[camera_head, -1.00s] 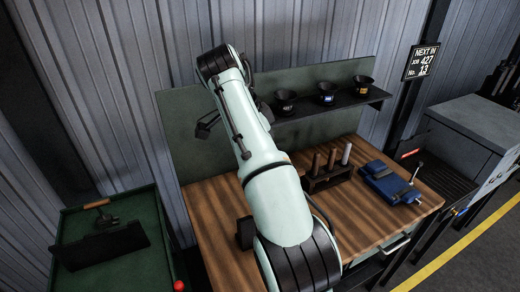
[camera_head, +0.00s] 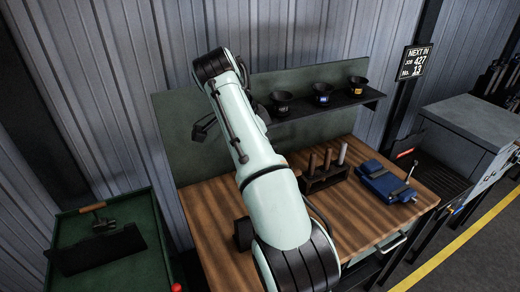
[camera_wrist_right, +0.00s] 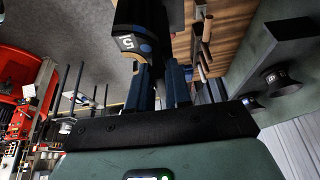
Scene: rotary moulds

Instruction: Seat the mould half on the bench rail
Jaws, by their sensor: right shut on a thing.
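The piece extends past the fingertips to the top edge of the picture. In the head view, my right arm reaches over the wooden bench (camera_head: 205,210), and its wrist and the held piece are mostly hidden behind it. I cannot clearly make out the bench rail; the arm covers the middle of the bench. My left gripper is not in view.
A rack with several upright rods (camera_head: 325,175) and a blue vise (camera_head: 385,182) stand on the bench's right side. A shelf (camera_head: 300,112) with three dark cups is behind. A green cart (camera_head: 80,270) stands left, a grey cabinet (camera_head: 475,125) right. The bench's left part looks clear.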

